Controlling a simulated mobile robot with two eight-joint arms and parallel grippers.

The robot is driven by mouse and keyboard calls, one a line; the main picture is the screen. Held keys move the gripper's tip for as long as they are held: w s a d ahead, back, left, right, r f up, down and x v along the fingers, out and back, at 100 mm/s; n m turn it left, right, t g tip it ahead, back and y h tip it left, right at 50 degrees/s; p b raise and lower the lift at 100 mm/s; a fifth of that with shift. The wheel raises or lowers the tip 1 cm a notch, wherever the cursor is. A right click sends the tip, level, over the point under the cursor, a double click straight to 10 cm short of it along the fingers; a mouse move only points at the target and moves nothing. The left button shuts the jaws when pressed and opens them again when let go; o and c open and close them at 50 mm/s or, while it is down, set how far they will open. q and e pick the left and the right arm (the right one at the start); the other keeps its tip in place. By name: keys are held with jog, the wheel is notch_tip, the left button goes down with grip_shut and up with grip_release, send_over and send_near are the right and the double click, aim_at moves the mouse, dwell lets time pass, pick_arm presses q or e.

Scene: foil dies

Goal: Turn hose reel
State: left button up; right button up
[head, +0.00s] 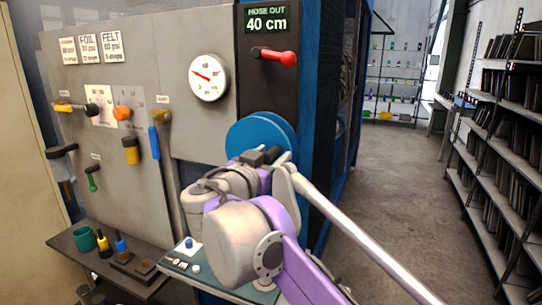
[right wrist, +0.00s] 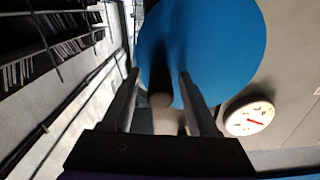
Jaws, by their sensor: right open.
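The hose reel (head: 250,130) is a blue disc on the panel's right side, below the sign (head: 267,20) reading "HOSE OUT 40 cm". My right gripper (head: 268,156) is in front of the reel's lower part, and my arm hides some of the reel. In the right wrist view the blue reel (right wrist: 215,35) fills the upper middle. My open fingers (right wrist: 160,88) stand either side of a dark, round-ended handle (right wrist: 160,72) on the reel's face. Gaps show on both sides of the handle. My left gripper is not in view.
A red lever (head: 288,59) and a round gauge (head: 209,77) are above the reel. The grey panel (head: 140,50) carries several handles. A shelf (head: 95,262) at lower left holds a green mug (head: 84,239). Open floor (head: 400,190) and shelving (head: 500,130) lie to the right.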

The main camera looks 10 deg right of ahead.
grip_shut()
dwell(1.4)
